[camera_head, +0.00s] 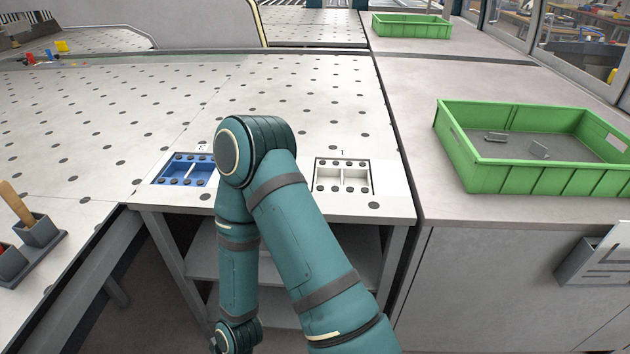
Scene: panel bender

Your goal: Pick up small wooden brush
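A light wooden handle (15,203), which looks like the small wooden brush, stands tilted in a grey holder (42,232) at the left edge. Its lower end is hidden in the holder, so I see no bristles. One of my teal arms rises from the bottom middle, bends at an elbow near the table's front edge and runs back down. Its wrist is at the bottom edge, well right of the handle. Neither of my grippers shows.
A blue compartment tray (187,169) and a white one (343,176) sit in the perforated table (300,97). A green crate (540,180) with small grey parts stands on the right counter (440,215). Another green crate (411,26) is farther back. A red item (4,247) is beside the holder.

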